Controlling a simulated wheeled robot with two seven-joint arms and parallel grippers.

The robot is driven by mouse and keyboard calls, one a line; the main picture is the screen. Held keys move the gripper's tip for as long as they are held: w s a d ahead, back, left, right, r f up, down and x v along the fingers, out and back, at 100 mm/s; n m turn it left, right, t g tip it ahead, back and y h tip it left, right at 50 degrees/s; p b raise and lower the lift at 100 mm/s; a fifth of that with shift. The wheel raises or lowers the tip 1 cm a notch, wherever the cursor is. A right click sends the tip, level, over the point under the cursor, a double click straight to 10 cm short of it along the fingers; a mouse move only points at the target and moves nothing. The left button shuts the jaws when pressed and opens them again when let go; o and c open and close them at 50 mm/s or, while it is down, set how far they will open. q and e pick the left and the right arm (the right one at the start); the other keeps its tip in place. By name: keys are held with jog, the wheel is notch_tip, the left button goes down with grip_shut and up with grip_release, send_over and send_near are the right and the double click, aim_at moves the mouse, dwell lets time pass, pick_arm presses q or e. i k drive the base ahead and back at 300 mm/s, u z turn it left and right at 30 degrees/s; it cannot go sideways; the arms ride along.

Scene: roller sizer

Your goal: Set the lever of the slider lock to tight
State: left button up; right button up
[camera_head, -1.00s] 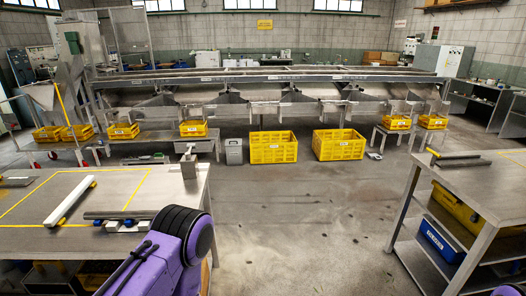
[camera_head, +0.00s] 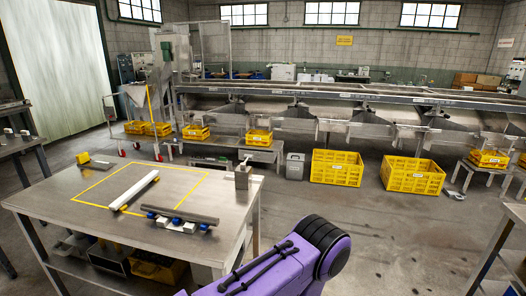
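No part that I can surely tell as the slider lock or its lever shows; at this size I cannot tell its setting. On the steel table (camera_head: 60,205) at the left lie a long white bar (camera_head: 134,190) and a grey bar (camera_head: 180,214) on white blocks with blue parts. A small grey metal device with an upright piece (camera_head: 242,176) stands at the table's back right corner. My purple arm comes in at the bottom middle, in front of the table's right side. Neither gripper is in view.
The long roller sizer (camera_head: 330,93) runs across the back. Yellow crates (camera_head: 336,168) (camera_head: 412,176) and a grey bin (camera_head: 295,166) stand on the floor before it. Another bench edge (camera_head: 512,215) is at the right. The floor between the tables is clear.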

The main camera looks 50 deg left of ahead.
aim_at(247, 157)
jog(key=u, duration=0.25)
jog(key=i, duration=2.2)
jog(key=u, duration=1.65)
jog(key=i, duration=1)
jog(key=u, duration=1.25)
jog(key=i, duration=0.25)
jog(key=u, duration=0.2)
